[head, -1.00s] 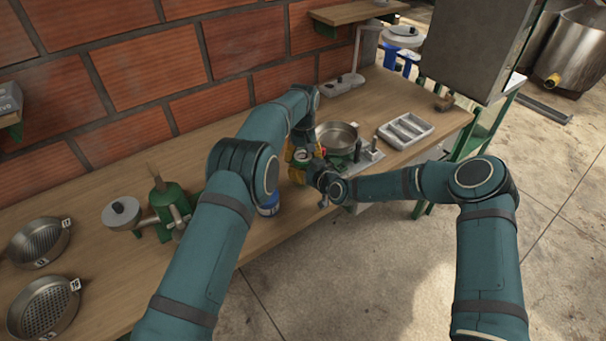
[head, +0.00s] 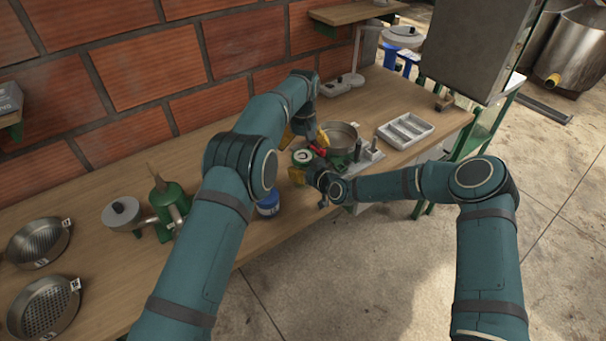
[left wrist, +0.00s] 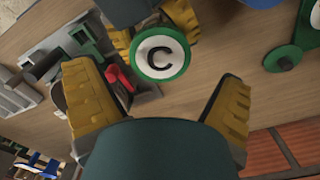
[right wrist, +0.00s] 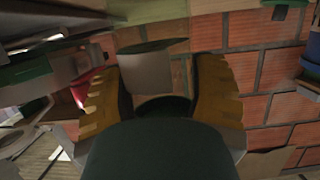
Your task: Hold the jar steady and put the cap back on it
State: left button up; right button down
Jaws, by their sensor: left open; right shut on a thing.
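The jar (right wrist: 152,72) is a pale grey cylinder, upright between the yellow fingers of my right gripper (right wrist: 155,80), which is shut on it. The cap (left wrist: 161,54), white with a black C and a green rim, sits on top of the jar; its green edge also shows in the right wrist view (right wrist: 153,46). Whether it is threaded tight cannot be told. In the head view the cap (head: 302,156) is below my left gripper (head: 306,139). The left gripper is open and empty, with its fingers (left wrist: 157,88) spread wide and apart from the cap.
A steel pan (head: 340,135), a red-handled item (head: 317,150) and a grey divided tray (head: 405,130) are close on the right. A blue tin (head: 268,206) stands near the bench's front edge. A green grinder-like device (head: 170,203) is left. The brick wall (head: 150,70) bounds the back.

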aim_at(303, 156)
pick_arm(q)
jog(key=shift+r, duration=0.3)
jog(key=shift+o, duration=0.4)
jog(key=shift+r+n, duration=1)
jog(key=shift+r, duration=0.75)
jog(key=shift+f, duration=4.05)
jog(key=c, duration=1.3)
jog(key=shift+m, duration=1.7)
jog(key=shift+c, duration=0.2)
